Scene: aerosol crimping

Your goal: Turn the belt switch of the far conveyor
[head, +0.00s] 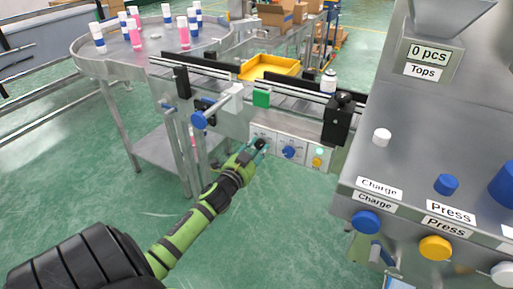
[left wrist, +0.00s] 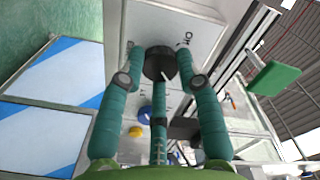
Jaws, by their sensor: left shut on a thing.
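The control panel (head: 275,149) is on the side of the far conveyor (head: 208,73). It carries a black rotary knob (left wrist: 160,62) with a white pointer line, at the panel's left end. Beside it is a blue knob (head: 289,152), also seen in the left wrist view (left wrist: 145,112). My left gripper (head: 257,146) is at the panel, its teal fingers closed around the black knob from both sides. In the head view the fingers partly cover the knob. The lettering by the knob is only partly readable. My right gripper is not in view.
A yellow button (head: 317,162) and a green light (head: 319,151) are at the panel's right end. A green block (head: 261,97) is on the conveyor side above. A steel filling machine (head: 440,150) stands close on the right. A round table (head: 153,45) with bottles is behind left.

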